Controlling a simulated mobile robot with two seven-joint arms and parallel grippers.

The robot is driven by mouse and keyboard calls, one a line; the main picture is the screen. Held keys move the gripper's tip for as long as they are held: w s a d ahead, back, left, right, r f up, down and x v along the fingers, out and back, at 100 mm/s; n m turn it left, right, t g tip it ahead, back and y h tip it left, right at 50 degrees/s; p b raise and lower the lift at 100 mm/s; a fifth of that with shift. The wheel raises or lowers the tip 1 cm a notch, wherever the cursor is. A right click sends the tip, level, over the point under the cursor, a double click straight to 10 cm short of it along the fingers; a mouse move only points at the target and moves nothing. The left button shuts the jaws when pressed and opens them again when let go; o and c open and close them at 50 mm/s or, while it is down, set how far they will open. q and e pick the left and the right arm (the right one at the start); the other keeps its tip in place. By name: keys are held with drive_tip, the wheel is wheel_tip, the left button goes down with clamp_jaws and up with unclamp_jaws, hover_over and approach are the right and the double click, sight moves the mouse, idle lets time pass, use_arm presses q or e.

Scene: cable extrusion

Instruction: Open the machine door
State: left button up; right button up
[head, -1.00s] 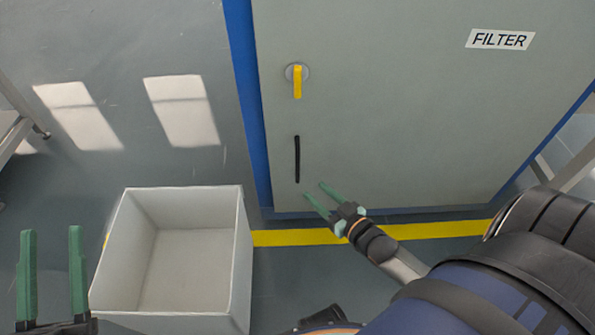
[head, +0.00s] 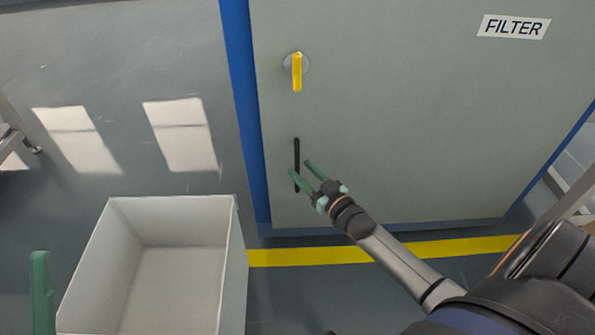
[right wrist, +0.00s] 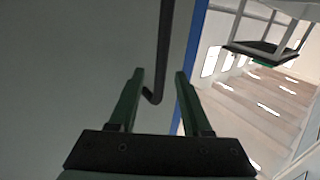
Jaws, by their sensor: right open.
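The machine door (head: 400,120) is a grey-green panel labelled FILTER, and it looks shut. A black vertical bar handle (head: 297,150) is on its lower left, below a yellow latch (head: 297,72) that points down. My right gripper (head: 300,168) is open at the lower part of the handle. In the right wrist view the handle (right wrist: 164,45) runs down between the lines of the two fingers (right wrist: 160,74), nearer the left one; I cannot tell if they touch it. Only one finger of my left gripper (head: 41,290) shows, at the lower left edge.
An open white bin (head: 243,270) stands on the floor left of the door's lower corner. A blue frame edge (head: 240,100) runs along the door's left side. A yellow floor stripe (head: 310,257) lies in front.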

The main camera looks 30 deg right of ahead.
drive_tip(key=shift+w+b, duration=0.4)
drive_tip(key=shift+w, duration=1.05)
drive_tip(key=shift+a, duration=0.1)
clamp_jaws()
